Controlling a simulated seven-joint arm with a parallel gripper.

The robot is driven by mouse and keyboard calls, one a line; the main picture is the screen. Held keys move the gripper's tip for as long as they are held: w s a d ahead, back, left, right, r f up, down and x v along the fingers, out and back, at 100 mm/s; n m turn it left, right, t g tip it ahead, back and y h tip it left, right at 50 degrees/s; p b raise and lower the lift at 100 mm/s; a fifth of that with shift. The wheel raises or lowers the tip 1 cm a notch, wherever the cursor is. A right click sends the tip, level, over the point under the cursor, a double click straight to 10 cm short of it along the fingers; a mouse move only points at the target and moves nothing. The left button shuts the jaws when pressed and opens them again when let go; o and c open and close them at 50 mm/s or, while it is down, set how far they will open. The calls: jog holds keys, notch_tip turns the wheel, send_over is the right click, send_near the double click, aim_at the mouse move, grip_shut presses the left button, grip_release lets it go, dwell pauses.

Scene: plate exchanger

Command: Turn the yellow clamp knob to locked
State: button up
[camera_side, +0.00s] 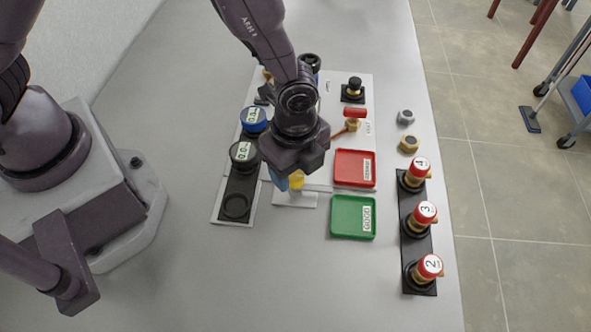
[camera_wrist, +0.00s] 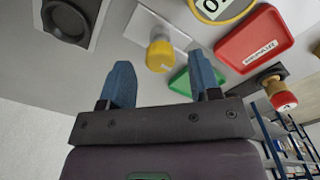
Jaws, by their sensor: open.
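The yellow clamp knob (camera_side: 297,182) is partly hidden behind my gripper in the side view. In the wrist view the yellow knob (camera_wrist: 160,55) is round and stands on a pale mounting plate (camera_wrist: 140,27). My gripper (camera_side: 287,182) is above and close to the knob in the side view. In the wrist view its two blue fingers (camera_wrist: 163,76) are apart, with nothing between the tips. The knob shows beyond the gap, apart from both fingers. Any lock marking on the knob cannot be made out.
A red tray (camera_side: 355,168) and a green tray (camera_side: 353,217) lie right of the knob. Several red-capped brass fittings (camera_side: 424,213) stand farther right. Left are capped cylinders (camera_side: 243,154) and an empty round socket (camera_side: 236,206). The front table area is clear.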

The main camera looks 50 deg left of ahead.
jog(key=shift+f, duration=0.9)
jog(key=shift+c, duration=0.5)
jog(key=c, duration=0.8)
